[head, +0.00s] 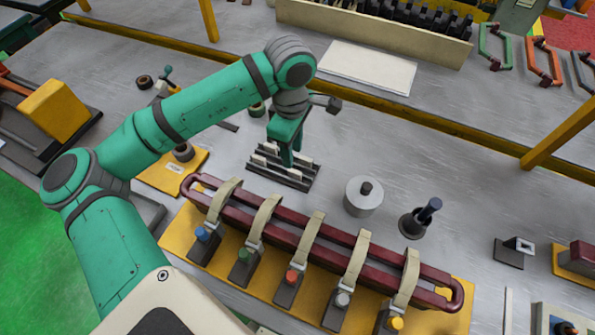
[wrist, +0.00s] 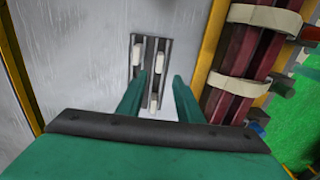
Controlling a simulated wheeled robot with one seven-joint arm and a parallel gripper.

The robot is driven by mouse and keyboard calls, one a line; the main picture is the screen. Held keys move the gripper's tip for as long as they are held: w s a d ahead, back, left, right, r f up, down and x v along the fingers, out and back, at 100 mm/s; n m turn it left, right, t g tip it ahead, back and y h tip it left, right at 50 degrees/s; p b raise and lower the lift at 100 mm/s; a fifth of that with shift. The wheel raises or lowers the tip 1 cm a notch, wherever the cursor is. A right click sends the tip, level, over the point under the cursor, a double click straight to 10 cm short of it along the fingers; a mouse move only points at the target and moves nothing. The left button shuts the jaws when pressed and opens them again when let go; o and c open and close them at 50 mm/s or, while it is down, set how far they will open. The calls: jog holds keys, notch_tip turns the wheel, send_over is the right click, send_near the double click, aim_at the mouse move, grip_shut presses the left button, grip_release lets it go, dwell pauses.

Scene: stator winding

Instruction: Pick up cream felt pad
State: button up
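Several small cream pads stand in a dark slotted rack (head: 284,179) on the grey table. Three show in the wrist view: an upper left pad (wrist: 136,56), an upper right pad (wrist: 160,62) and a lower pad (wrist: 155,102). The rack (wrist: 149,45) shows there too. I cannot tell which is the felt pad the task names. My gripper (head: 287,158) is directly over the rack, pointing down. In the wrist view my gripper (wrist: 159,79) has its fingers apart, with the lower pad appearing between them. Whether the fingers reach down around it, I cannot tell. My gripper hides part of the rack.
A long dark red coil (head: 330,240) with cream straps lies on a yellow base close to the rack. A grey cylinder (head: 363,199) and a dark cup with a rod (head: 414,223) stand to the right. A pale sheet (head: 367,68) lies behind.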

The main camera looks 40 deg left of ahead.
aim_at(295, 171)
jog(key=shift+w+d+f, duration=0.1)
jog(key=shift+d+f, duration=0.05)
jog(key=shift+f, duration=1.8)
jog(key=shift+d+f, duration=0.1)
jog(key=shift+f, duration=1.8)
jog(key=shift+c, duration=0.6)
grip_shut()
